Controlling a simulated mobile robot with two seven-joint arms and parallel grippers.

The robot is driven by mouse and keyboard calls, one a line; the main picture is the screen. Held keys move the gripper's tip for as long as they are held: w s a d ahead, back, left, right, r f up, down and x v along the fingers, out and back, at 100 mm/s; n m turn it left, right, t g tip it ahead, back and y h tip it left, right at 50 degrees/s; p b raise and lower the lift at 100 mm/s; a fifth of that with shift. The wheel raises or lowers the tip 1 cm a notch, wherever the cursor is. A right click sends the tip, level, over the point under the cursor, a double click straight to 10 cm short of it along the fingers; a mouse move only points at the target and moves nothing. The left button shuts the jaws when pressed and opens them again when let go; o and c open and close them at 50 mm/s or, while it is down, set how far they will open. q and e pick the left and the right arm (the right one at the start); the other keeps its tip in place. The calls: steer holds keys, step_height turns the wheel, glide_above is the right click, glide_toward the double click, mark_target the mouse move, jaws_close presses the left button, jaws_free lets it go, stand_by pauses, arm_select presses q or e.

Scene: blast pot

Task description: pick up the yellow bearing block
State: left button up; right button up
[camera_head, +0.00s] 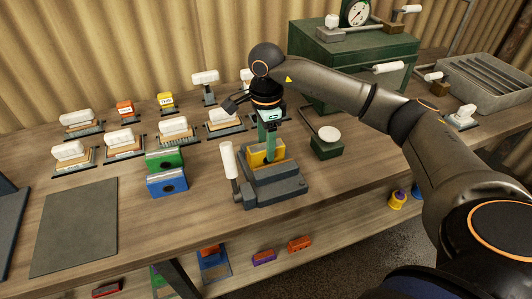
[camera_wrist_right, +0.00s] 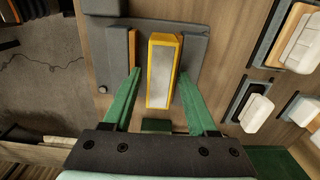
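The yellow bearing block (camera_head: 256,159) sits in a dark grey vise-like fixture (camera_head: 287,187) on the wooden bench. In the right wrist view the yellow block (camera_wrist_right: 163,40) has a pale grey long face framed in yellow, within the grey fixture (camera_wrist_right: 205,52). My right gripper (camera_head: 268,143) points down at the block. In its wrist view the right gripper (camera_wrist_right: 159,74) is open, with one green finger on each side of the block and visible gaps beside it. Whether the fingertips reach below the block's top is unclear. My left gripper is not in view.
A fixture handle with a white grip (camera_head: 228,160) stands left of the block. Green (camera_head: 165,160) and blue (camera_head: 167,183) blocks lie further left. A small green stand with a white knob (camera_head: 327,142) is at right. Several white-handled tools line the back; a grey mat (camera_head: 75,228) is clear.

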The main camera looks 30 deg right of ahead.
jaws_close()
stand_by(0.6)
